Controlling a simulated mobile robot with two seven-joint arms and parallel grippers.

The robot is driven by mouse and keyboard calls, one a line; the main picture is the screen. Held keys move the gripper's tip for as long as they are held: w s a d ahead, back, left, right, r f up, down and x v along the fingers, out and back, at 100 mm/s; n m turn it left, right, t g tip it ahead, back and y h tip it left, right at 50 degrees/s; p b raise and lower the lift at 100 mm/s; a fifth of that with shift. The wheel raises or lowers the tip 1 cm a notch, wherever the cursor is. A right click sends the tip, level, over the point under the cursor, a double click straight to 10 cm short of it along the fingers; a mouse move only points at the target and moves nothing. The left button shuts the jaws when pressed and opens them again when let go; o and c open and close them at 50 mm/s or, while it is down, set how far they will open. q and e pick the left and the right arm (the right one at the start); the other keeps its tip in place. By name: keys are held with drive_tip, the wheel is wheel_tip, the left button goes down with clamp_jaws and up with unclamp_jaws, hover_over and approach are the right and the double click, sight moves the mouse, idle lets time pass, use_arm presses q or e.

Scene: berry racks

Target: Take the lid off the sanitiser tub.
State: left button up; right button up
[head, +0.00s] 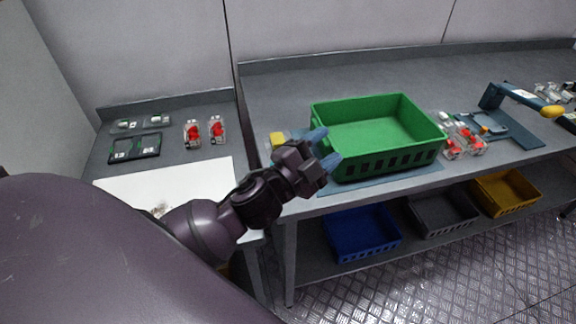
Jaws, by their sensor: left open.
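My left gripper (324,148) is open, with its two blue fingertips apart and nothing seen between them. In the picture it overlaps the left end of the green crate (380,165); I cannot tell whether it touches the crate. A small pale container with a yellow top or patch (277,140) stands just left of the gripper, partly hidden behind it. It may be the sanitiser tub, but it is too small to tell, and I cannot make out a separate lid. My right gripper is not in view.
Clear punnets with red berries (193,134) stand on the left counter by a dark tray (135,148) and a white sheet (190,178). More punnets (474,143) and a blue stand (510,127) are right of the crate. Blue (362,240), grey and yellow bins sit below.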

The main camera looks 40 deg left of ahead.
use_arm(q)
drive_tip(key=s+d+r+m+g+h, duration=0.1)
drive_tip(key=d+r+m+g+h, duration=0.1)
drive_tip(key=d+m+g+h, duration=0.65)
drive_tip(key=d+r+m+g+h, duration=0.15)
drive_tip(key=m+g+h, duration=0.3)
drive_tip(key=m, duration=0.85)
drive_tip(key=w+a+f+m+g+y, duration=0.2)
drive_tip(key=a+f+m+g+y, duration=0.45)
drive_tip(key=m+y, duration=0.25)
drive_tip(key=w+a+r+y, duration=0.1)
drive_tip(key=w+a+y, duration=0.2)
drive_tip(key=a+y, duration=0.8)
drive_tip(key=a+f+h, duration=0.1)
drive_tip(key=f, duration=0.2)
drive_tip(key=a+f, duration=0.1)
drive_tip(key=f, duration=0.2)
drive_tip(key=a+f+h, duration=0.1)
drive_tip(key=f, duration=0.3)
drive_tip(key=shift+w+a+f+h, duration=0.1)
drive_tip(key=shift+a+h, duration=0.2)
drive_tip(key=shift+a, duration=0.05)
drive_tip(key=shift+c, duration=0.5)
